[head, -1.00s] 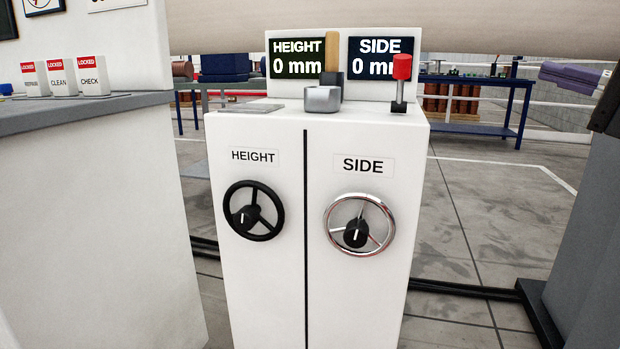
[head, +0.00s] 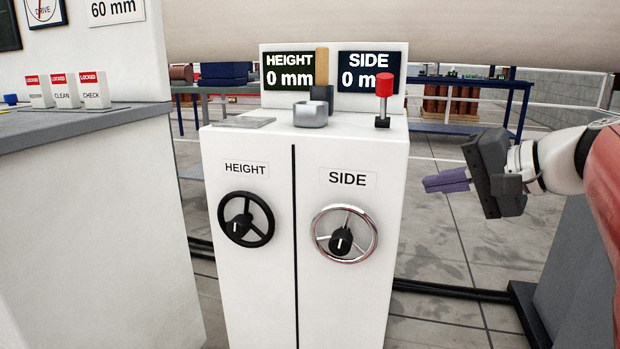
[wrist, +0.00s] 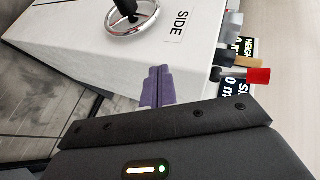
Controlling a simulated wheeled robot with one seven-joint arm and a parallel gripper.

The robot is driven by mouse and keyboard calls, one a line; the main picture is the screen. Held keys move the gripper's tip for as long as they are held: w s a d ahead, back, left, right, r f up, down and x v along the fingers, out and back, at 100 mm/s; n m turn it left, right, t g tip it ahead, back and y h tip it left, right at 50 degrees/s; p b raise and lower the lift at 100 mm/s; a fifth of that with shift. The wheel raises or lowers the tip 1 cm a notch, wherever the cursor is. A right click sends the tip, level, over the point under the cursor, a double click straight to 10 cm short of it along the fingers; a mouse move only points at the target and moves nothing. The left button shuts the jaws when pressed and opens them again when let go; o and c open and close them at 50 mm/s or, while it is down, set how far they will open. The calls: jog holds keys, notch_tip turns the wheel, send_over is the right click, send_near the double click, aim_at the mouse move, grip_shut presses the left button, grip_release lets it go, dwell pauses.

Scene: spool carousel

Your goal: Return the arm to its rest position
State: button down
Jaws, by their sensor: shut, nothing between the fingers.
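My gripper (head: 446,181) is in the head view at the right, beside the white cabinet and apart from it. Its purple fingers are together with nothing between them and point left; they also show in the wrist view (wrist: 157,87). My arm reaches in from the right edge of the head view. The white cabinet (head: 249,300) carries a black HEIGHT handwheel (head: 233,233) and a chrome SIDE handwheel (head: 318,240). The HEIGHT display (head: 287,72) reads 0 mm. The SIDE display (head: 353,61) shows 0 and is partly hidden by a red-topped lever (head: 385,90).
A grey cup-like holder (head: 310,115) and a wooden-handled item (head: 321,68) stand on the cabinet top. A counter (head: 95,122) with several LOCKED blocks (head: 66,90) is at left. A blue table (head: 518,110) stands behind. A dark floor rail (head: 450,290) runs behind the cabinet.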

jog(key=s+a+f+n+g+h+p, duration=0.2)
jog(key=s+f+n+h, duration=0.1)
jog(key=s+f, duration=0.5)
jog(key=s+a+f+n+g+h+p, duration=0.2)
jog(key=s+f+h, duration=0.4)
jog(key=s+f, duration=0.3)
notch_tip(320, 180, down, 3)
jog(key=shift+s+a+r+n+p, duration=0.25)
jog(key=shift+n+p, duration=0.3)
jog(key=shift+n, duration=0.45)
